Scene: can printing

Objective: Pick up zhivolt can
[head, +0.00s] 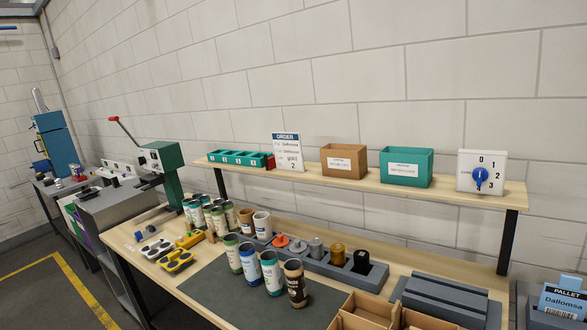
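Several printed cans stand on the workbench, but I cannot read their labels well enough to tell which is the zhivolt can. On or by the dark mat (215,290) a row of upright cans runs toward me: a green and white can (233,254), a blue and white can (249,264), a teal and white can (271,273) and a dark brown can (295,284). Behind them are a group of green and white cans (218,220), an orange-brown can (246,221) and a pale can with a brown band (262,225). My gripper is not in view.
A grey holder (318,263) with coloured pieces lies behind the row. A shelf (455,200) with boxes and an order card (287,150) overhangs the back. Cardboard trays (367,309) and a grey block (445,300) are at right. A green lever press (163,165) stands left.

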